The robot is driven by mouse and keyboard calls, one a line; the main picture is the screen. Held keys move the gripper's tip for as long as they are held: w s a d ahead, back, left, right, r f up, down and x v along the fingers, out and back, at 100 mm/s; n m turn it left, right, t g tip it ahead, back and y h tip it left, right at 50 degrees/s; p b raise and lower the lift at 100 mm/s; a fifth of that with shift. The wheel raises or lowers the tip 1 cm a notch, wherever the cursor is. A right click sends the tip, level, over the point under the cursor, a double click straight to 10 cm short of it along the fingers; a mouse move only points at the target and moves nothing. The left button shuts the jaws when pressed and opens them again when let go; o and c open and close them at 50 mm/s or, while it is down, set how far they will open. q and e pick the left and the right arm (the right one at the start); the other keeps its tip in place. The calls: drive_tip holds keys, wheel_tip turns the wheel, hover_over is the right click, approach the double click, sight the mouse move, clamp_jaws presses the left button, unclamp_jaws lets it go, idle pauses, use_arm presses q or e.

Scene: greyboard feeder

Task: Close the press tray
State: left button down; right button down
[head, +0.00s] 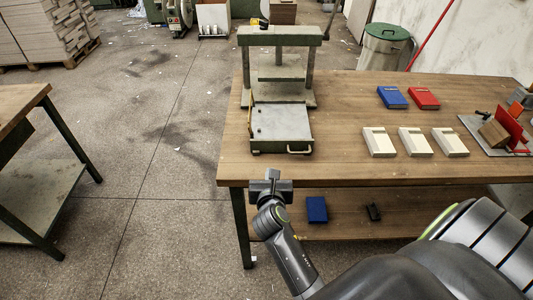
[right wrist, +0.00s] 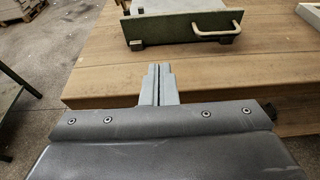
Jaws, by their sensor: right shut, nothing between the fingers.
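The press (head: 280,38), with a green top beam and grey posts, stands on the wooden table. Its press tray (head: 281,122), a flat grey plate with a dark green front, sticks out toward me, so it is open. A pale handle (head: 300,150) is at the right of the tray's front; in the right wrist view the handle (right wrist: 217,33) and the tray front (right wrist: 175,27) are ahead. My right gripper (head: 271,176) is at the table's front edge, short of the tray and apart from it. Its fingers (right wrist: 158,70) are shut and empty. My left gripper is not in view.
Blue (head: 392,97) and red (head: 424,98) boxes and several cream boxes (head: 416,142) lie right of the press. A fixture with a red plate (head: 511,128) is at the far right. A lower shelf (head: 340,220) holds a blue box (head: 317,210). The tabletop before the tray is clear.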

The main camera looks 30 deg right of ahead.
approach(269, 147)
drive_tip(key=x, duration=0.5)
drive_tip(key=shift+d+f, duration=0.1)
drive_tip(key=shift+f, duration=0.05)
drive_tip(key=shift+w+d, duration=0.3)
drive_tip(key=shift+w, duration=0.3)
drive_tip(key=shift+w, duration=0.1)
